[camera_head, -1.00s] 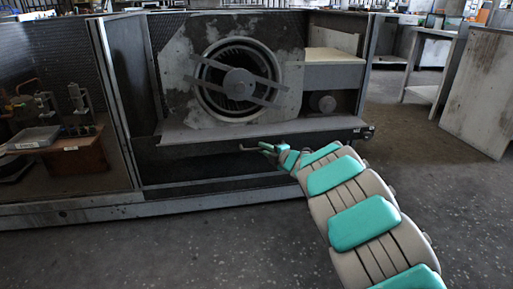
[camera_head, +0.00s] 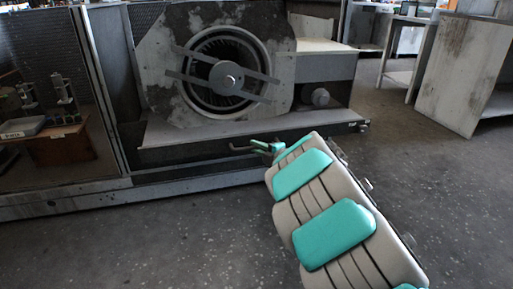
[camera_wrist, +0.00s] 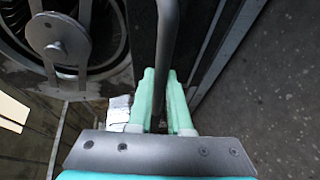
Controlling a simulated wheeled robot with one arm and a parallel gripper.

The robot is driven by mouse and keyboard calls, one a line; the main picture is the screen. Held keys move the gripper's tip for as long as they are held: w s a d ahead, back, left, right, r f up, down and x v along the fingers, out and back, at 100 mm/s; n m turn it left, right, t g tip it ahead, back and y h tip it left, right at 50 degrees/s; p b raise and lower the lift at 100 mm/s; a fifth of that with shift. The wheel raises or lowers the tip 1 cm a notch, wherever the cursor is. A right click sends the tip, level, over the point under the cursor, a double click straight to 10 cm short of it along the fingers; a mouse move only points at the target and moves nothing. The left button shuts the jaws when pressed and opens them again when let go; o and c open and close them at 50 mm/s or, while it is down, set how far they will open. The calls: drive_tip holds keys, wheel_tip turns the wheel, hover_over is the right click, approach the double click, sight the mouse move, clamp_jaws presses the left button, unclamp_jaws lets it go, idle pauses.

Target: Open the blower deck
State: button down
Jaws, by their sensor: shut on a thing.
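The blower deck (camera_head: 190,134) is a grey shelf bearing the round blower (camera_head: 222,78) on its stained plate. It sticks out of the front of the housing. A dark bar handle (camera_head: 238,149) is on its front edge, and it also shows in the wrist view (camera_wrist: 168,35). My gripper (camera_head: 262,146) is at the handle's right part. In the wrist view my gripper's green fingers (camera_wrist: 162,88) are closed around the handle. The exact contact is partly hidden by the fingers.
The housing's lower rail (camera_head: 60,202) runs along the floor at left. A glass-fronted compartment with small equipment (camera_head: 55,120) is to the left. A pale cabinet (camera_head: 468,75) stands at right. Speckled floor (camera_head: 170,245) in front is clear.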

drive_tip(key=shift+f, duration=0.15)
drive_tip(key=c, duration=0.8)
unclamp_jaws()
drive_tip(key=shift+c, duration=0.2)
drive_tip(key=v, duration=0.7)
drive_tip(key=shift+s+d+p, duration=0.25)
drive_tip(key=shift+s+p, duration=0.05)
drive_tip(key=shift+p, duration=0.15)
